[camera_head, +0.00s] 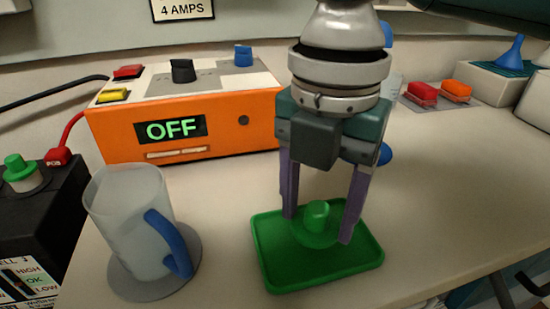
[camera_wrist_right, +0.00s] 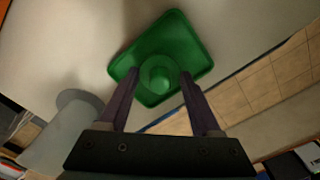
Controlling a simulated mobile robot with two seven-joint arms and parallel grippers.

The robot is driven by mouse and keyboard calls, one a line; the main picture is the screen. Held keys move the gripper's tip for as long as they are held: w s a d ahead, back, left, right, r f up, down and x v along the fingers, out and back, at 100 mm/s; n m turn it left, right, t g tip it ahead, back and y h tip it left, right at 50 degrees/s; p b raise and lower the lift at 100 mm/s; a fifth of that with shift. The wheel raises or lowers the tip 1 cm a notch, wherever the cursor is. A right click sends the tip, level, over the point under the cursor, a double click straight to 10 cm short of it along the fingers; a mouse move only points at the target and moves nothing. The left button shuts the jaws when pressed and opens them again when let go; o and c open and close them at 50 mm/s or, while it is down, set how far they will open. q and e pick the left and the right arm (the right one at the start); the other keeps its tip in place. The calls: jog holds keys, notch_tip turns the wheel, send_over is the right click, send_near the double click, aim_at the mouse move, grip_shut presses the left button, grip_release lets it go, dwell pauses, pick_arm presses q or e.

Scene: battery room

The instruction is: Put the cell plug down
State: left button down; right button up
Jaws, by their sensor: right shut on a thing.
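The green cell plug (camera_head: 317,214) is between the purple fingers of my right gripper (camera_head: 318,229), which is shut on it. The plug is upright, knob up, over the middle of the green tray (camera_head: 270,280). I cannot tell whether its underside touches the tray floor. In the right wrist view the plug (camera_wrist_right: 159,75) shows between the fingertips of the gripper (camera_wrist_right: 158,84), inside the outline of the tray (camera_wrist_right: 190,30). My left gripper is not in view.
A translucent jug (camera_head: 125,220) with a blue handle stands left of the tray. Behind is an orange charger (camera_head: 220,127) reading OFF. At far left, a black battery (camera_head: 45,210) bears another green plug (camera_head: 18,166). The bench (camera_head: 450,190) right of the tray is clear.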

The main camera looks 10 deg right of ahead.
aim_at(318, 208)
jog(key=shift+f, duration=0.75)
jog(key=shift+f, duration=0.1)
jog(key=o, duration=1.3)
notch_tip(318, 208, up, 11)
jog(key=shift+r+p, duration=0.1)
jog(key=shift+p, duration=0.9)
jog(key=shift+r, duration=0.6)
